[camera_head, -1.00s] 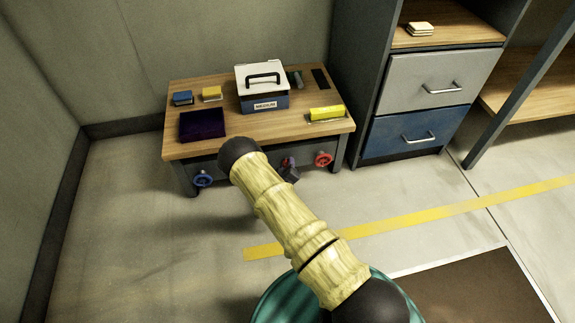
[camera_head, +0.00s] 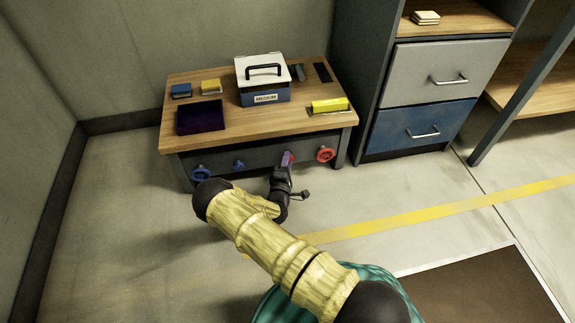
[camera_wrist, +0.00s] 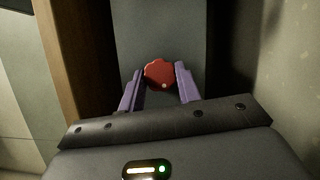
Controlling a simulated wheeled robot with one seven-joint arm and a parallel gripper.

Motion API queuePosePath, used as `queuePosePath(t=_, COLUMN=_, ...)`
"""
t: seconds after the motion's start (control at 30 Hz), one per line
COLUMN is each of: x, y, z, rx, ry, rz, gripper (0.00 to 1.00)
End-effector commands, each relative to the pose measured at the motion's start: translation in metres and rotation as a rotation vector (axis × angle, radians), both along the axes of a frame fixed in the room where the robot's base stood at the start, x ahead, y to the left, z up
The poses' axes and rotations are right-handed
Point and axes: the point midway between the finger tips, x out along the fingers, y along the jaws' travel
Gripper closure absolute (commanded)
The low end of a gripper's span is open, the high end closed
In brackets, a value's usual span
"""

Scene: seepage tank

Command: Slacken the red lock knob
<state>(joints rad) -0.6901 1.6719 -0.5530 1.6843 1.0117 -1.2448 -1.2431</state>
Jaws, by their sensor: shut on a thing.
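The red lock knob (camera_wrist: 159,73) shows in the wrist view as a round, lobed knob with a pale dot near its lower edge, on the grey front panel. My gripper (camera_wrist: 159,80) has its two purple fingers on either side of the knob and is shut on it. In the head view, my gripper (camera_head: 287,161) reaches the front of the wooden-topped bench (camera_head: 235,132), right of its middle. The knob there is mostly hidden by the fingers.
A red handwheel (camera_head: 325,155) is close on the right of my gripper. A small blue knob (camera_head: 239,164) and a blue handwheel (camera_head: 201,173) are on the left. A lidded box (camera_head: 264,95) stands on the bench. Drawers (camera_head: 422,128) stand to the right.

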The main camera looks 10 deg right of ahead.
Motion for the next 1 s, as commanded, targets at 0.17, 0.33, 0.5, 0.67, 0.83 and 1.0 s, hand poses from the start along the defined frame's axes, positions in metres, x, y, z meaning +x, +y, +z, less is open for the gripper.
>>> queuePosePath(t=0.17, x=-0.0004, y=0.0006, z=-0.0031, rx=-0.078, ry=0.002, rz=0.002, gripper=0.89)
queuePosePath(t=0.33, x=-0.0004, y=0.0002, z=-0.0023, rx=-0.114, ry=0.003, rz=0.002, gripper=0.89)
queuePosePath(t=0.5, x=-0.0004, y=0.0000, z=-0.0018, rx=-0.120, ry=0.002, rz=0.001, gripper=0.89)
queuePosePath(t=0.67, x=-0.0005, y=-0.0001, z=-0.0018, rx=-0.119, ry=0.003, rz=0.001, gripper=0.89)
queuePosePath(t=0.83, x=-0.0003, y=0.0002, z=-0.0018, rx=-0.118, ry=0.003, rz=0.002, gripper=0.47)
queuePosePath(t=1.0, x=-0.0002, y=0.0014, z=-0.0014, rx=-0.118, ry=0.002, rz=0.003, gripper=0.45)
